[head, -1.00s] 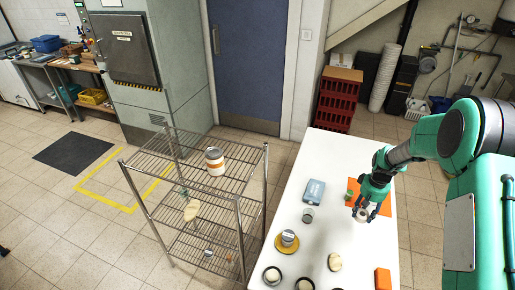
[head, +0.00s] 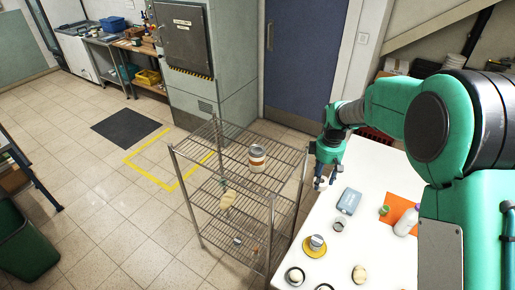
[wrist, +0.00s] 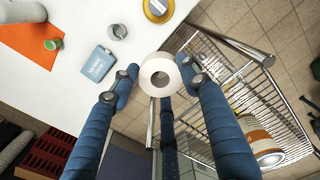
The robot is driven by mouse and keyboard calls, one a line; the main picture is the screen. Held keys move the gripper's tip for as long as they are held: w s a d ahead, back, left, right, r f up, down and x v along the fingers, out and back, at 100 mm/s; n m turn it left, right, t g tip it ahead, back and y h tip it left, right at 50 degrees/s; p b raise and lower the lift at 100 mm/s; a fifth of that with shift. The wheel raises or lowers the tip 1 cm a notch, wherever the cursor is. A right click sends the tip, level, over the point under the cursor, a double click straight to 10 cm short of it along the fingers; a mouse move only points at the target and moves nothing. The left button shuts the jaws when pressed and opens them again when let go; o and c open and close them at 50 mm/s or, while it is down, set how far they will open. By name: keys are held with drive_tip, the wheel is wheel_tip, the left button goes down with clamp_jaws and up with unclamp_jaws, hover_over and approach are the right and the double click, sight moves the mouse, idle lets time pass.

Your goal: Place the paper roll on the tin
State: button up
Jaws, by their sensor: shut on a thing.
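The white paper roll (wrist: 160,74) sits between the fingers of my gripper (wrist: 161,80) in the wrist view, its hollow core facing the camera. In the head view my gripper (head: 322,181) holds the roll over the table's left edge, near the wire rack. A large tin (head: 257,158) with a white and orange label stands upright on the rack's top shelf, left of my gripper and apart from it. The tin also shows at the lower right of the wrist view (wrist: 260,142). A smaller grey tin (head: 316,242) stands on a yellow disc on the table.
The wire rack (head: 217,140) has free room around the tin on its top shelf. The white table (head: 355,225) holds a blue-grey box (head: 348,201), an orange mat (head: 398,207), a white bottle (head: 406,222) and several small jars. A blue door (head: 305,60) is behind.

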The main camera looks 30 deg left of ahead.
drive_tip(key=s+a+r+n+p, duration=0.1)
drive_tip(key=s+a+r+n, duration=0.2)
drive_tip(key=s+a+r, duration=0.2)
drive_tip(key=s+a+r+n+p, duration=0.1)
drive_tip(key=s+a+r+n, duration=0.3)
drive_tip(key=a, duration=0.8)
drive_tip(key=s+r, duration=0.2)
drive_tip(key=s, duration=0.1)
drive_tip(key=shift+s+a+r+p, duration=0.15)
drive_tip(key=shift+s+a+p, duration=0.05)
drive_tip(key=shift+s+p, duration=0.15)
drive_tip(key=shift+w, duration=0.1)
drive_tip(key=p, duration=0.2)
hover_over(257, 150)
drive_tip(key=shift+w+f, duration=0.1)
drive_tip(key=shift+f, duration=0.65)
drive_tip(key=shift+f, duration=1.75)
